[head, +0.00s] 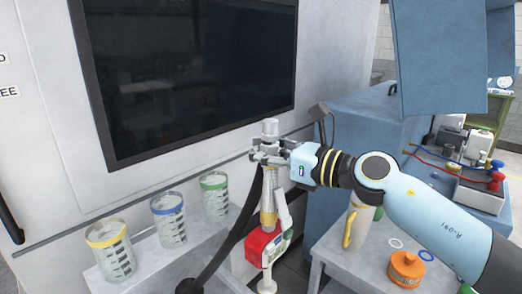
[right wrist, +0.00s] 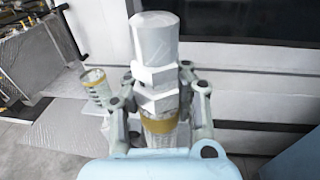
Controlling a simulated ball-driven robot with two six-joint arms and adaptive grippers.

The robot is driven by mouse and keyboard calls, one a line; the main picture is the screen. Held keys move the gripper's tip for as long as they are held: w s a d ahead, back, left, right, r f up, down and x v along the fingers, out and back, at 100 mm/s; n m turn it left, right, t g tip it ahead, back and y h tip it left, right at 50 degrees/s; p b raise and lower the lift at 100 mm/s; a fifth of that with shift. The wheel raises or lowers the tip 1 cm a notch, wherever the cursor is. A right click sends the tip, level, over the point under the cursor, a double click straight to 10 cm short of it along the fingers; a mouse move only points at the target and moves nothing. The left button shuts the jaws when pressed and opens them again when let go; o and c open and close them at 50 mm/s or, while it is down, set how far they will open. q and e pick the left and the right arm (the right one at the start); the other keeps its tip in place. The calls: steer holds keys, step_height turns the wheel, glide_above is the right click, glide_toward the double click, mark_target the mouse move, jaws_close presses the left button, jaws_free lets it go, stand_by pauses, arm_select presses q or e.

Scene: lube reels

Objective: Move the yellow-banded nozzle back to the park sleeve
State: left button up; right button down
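The nozzle (head: 270,128) is upright, with a pale grey faceted top and a yellow-tan band below my right gripper. My right gripper (head: 266,156) is shut around its grey body. In the right wrist view, the nozzle (right wrist: 155,45) stands between both fingers, with its yellow band (right wrist: 158,125) low between them. Below the gripper in the head view, the nozzle's lower part (head: 268,205) is in front of or at a red-and-white unit (head: 262,248); I cannot tell whether they touch. I cannot clearly identify the park sleeve. My left gripper is not in view.
Jars with yellow (head: 110,250), blue (head: 169,220) and green (head: 215,197) bands stand on a pale shelf left of the nozzle. A black hose (head: 225,245) hangs beside it. A grey table (head: 350,265) at right holds an orange container (head: 406,269) and a yellow-handled jug (head: 362,215).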

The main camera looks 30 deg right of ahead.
stand_by(0.3)
steer(key=shift+f+b, duration=1.05)
steer(key=shift+w+f+b, duration=0.1)
steer(key=shift+f+b, duration=0.95)
steer(key=shift+f, duration=0.05)
steer(key=shift+f+b, duration=1.3)
steer(key=shift+f, duration=0.45)
